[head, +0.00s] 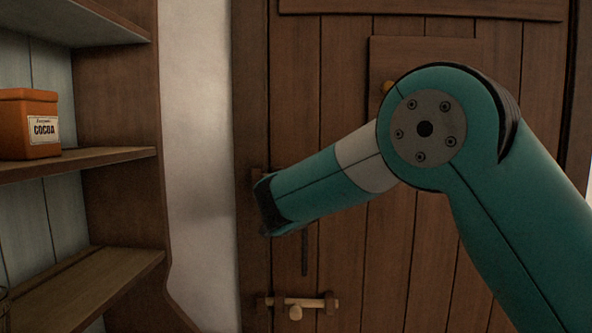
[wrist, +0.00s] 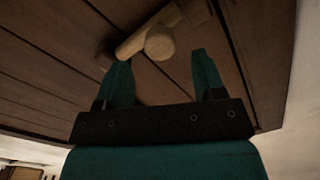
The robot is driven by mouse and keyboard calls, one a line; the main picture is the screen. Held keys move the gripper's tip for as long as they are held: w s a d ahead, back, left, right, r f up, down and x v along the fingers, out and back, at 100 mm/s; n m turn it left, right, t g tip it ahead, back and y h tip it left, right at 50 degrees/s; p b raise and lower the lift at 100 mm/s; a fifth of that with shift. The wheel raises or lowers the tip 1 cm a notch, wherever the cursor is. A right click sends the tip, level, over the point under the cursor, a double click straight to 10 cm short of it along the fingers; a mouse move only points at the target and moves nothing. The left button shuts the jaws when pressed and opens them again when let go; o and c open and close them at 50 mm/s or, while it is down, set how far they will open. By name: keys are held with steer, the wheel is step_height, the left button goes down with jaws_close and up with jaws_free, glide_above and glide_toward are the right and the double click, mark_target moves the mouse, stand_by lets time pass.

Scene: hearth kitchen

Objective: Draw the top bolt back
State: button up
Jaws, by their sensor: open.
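A pale wooden bolt (wrist: 132,45) with a round knob (wrist: 160,43) shows on the plank door in the wrist view. My gripper (wrist: 160,60) is open, with one teal finger on each side below the knob. The knob lies between the lines of the fingers, near their tips; I cannot tell whether either touches it. In the head view my arm hides the fingers and this bolt. A small brown bracket (head: 258,173) shows on the door edge just above my wrist.
The plank door (head: 340,260) has a lower wooden bolt (head: 322,303) with its own knob. Shelves (head: 80,160) with a cocoa box (head: 28,125) stand at left, beyond a strip of white wall (head: 200,150).

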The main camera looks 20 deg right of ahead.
steer(key=p+x, duration=0.2)
steer(key=x, duration=0.3)
steer(key=shift+w+d, duration=0.1)
steer(key=shift+w, duration=0.25)
